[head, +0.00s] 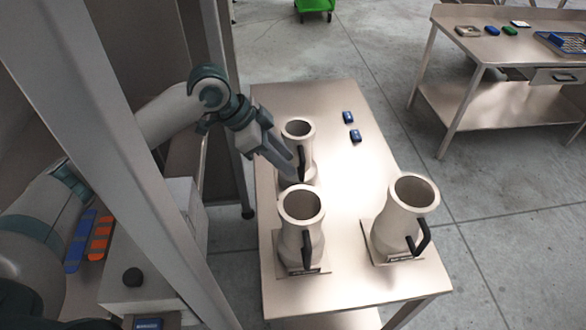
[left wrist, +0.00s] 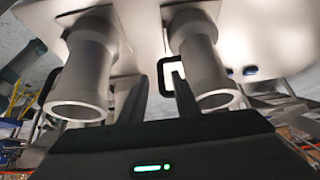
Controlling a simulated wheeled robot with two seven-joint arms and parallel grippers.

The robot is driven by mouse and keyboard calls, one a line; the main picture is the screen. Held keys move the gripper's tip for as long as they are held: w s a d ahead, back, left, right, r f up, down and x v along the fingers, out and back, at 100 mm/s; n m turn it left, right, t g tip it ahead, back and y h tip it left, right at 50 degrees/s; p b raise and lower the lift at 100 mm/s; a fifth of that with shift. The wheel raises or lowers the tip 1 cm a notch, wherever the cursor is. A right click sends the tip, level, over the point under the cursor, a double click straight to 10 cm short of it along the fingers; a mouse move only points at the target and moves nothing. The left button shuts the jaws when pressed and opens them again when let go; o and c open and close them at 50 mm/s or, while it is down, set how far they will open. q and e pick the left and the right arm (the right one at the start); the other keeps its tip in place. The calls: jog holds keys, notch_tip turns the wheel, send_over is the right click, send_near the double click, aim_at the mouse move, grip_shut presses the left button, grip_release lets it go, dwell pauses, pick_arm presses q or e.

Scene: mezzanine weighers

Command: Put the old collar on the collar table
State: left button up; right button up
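Three pale collars with flared rims and black side handles stand upright on a steel table (head: 345,285): a back left one (head: 298,130), a front left one (head: 302,205) and a right one (head: 402,205). I cannot tell which is the old collar; the small labels are unreadable. My left gripper (head: 293,172) is at the back left collar, by its handle (head: 302,160). In the left wrist view, its two dark fingers (left wrist: 160,95) are apart, with a black handle (left wrist: 162,75) showing between them; contact is unclear. My right gripper is out of view.
Two small blue items (head: 348,118) lie at the table's back right. Another steel table (head: 480,50) with small objects and a blue tray (head: 565,42) stands at upper right. A grey upright post (head: 110,150) rises at left. Floor between the tables is clear.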

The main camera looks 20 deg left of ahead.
pick_arm(q)
jog(key=b+v, duration=0.1)
jog(key=v, duration=0.5)
jog(key=shift+a+r, duration=0.15)
jog(key=shift+r, duration=0.15)
dwell(0.3)
